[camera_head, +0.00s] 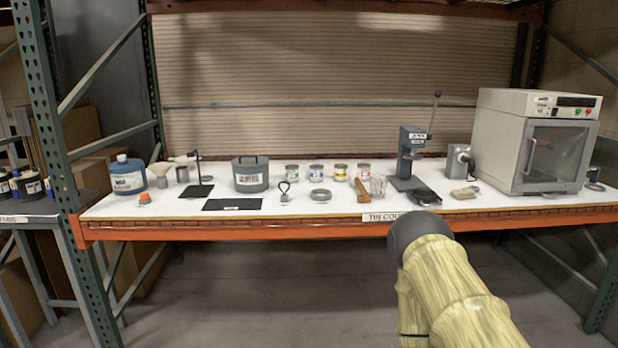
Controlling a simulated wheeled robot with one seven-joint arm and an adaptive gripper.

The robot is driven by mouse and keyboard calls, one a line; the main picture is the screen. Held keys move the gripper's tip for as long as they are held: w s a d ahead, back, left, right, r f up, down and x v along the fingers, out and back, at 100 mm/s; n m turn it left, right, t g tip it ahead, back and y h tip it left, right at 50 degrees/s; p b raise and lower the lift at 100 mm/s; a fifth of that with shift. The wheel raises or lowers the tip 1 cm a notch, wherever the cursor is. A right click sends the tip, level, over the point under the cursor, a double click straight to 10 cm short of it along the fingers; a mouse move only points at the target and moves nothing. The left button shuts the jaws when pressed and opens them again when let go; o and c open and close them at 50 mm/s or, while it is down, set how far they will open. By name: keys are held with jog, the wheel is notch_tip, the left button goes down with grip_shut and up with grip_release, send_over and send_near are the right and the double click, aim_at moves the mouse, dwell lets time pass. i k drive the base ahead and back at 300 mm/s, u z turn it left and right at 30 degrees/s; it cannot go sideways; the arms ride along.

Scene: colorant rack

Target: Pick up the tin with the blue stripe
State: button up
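Several small tins stand in a row near the middle of the white shelf. The tin with the blue band (316,170) is second from the left. A tin with a green band (292,171) stands to its left. A tin with a yellow band (340,172) and one with a red band (363,170) stand to its right. All look upright. My arm reaches in from the lower right, in front of the shelf's front edge. No gripper fingers show, so I cannot see their state.
The white shelf (300,207) has an orange front beam. A grey ring (320,195) lies in front of the blue-banded tin. A press (410,160) and an oven (535,140) stand right.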

aim_at(315, 175)
jog(key=u, duration=0.6)
jog(key=i, duration=1.25)
jog(key=z, duration=0.15)
